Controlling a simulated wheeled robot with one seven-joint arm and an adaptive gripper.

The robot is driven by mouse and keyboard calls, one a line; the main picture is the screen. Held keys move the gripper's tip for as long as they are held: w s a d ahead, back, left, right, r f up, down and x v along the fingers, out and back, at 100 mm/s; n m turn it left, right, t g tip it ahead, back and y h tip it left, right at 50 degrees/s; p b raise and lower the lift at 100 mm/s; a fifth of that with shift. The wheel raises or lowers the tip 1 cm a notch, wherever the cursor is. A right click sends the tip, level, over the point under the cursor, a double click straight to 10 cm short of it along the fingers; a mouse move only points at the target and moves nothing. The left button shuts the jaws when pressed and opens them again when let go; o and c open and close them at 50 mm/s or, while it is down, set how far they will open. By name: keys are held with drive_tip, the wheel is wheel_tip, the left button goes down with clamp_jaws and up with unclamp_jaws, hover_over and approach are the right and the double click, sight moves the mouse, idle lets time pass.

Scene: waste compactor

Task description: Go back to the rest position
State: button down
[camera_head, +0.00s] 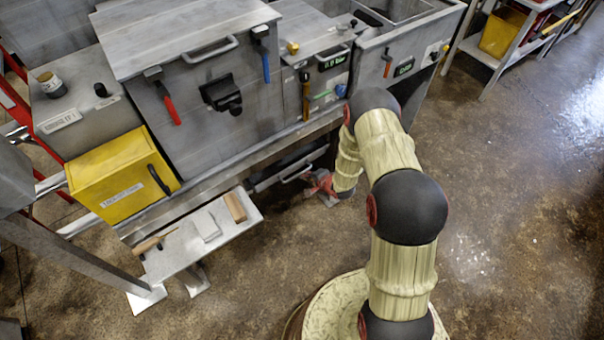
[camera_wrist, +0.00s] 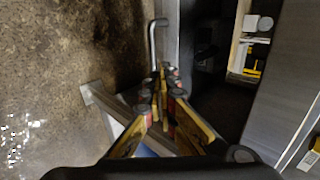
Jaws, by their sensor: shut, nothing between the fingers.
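My gripper (camera_wrist: 166,75) is shut and empty, its yellow-sided fingers together in the wrist view. In the head view only a small red and grey part of my gripper (camera_head: 318,186) shows, low in front of the machine, partly behind my arm. It is close to a low drawer with a metal handle (camera_head: 296,174). In the wrist view a bent metal handle (camera_wrist: 153,42) stands just beyond the fingertips; I cannot tell whether they touch. My arm reaches forward and down over the floor.
The grey compactor (camera_head: 205,115) and a yellow box (camera_head: 118,180) stand along the left. A low white bench (camera_head: 185,250) holds a wooden block (camera_head: 235,207) and a brush. A dark opening (camera_wrist: 213,75) lies right of the fingers.

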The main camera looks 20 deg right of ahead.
drive_tip(key=shift+v, duration=1.2)
drive_tip(key=s+d+f+n+g+h, duration=0.2)
drive_tip(key=s+d+f+n+g, duration=0.15)
drive_tip(key=s+f, duration=0.4)
drive_tip(key=s+d+r+n+g+h, duration=0.1)
drive_tip(key=s+d+r+n+g, duration=0.25)
drive_tip(key=s+r, duration=0.45)
drive_tip(key=s+a+r+n+t, duration=0.1)
drive_tip(key=s+a+r, duration=0.3)
drive_tip(key=r, duration=1.3)
drive_tip(key=s+a+r+n+t, duration=0.1)
drive_tip(key=s+a+r+n, duration=0.3)
drive_tip(key=r, duration=1.4)
drive_tip(key=s+a+r+n+t, duration=0.1)
drive_tip(key=s+a+r, duration=0.3)
drive_tip(key=s+r, duration=0.5)
wheel_tip(320, 180, up, 8)
drive_tip(key=shift+s+r+n+t, duration=0.2)
drive_tip(key=shift+r+n+t, duration=0.1)
drive_tip(key=shift+n, duration=0.4)
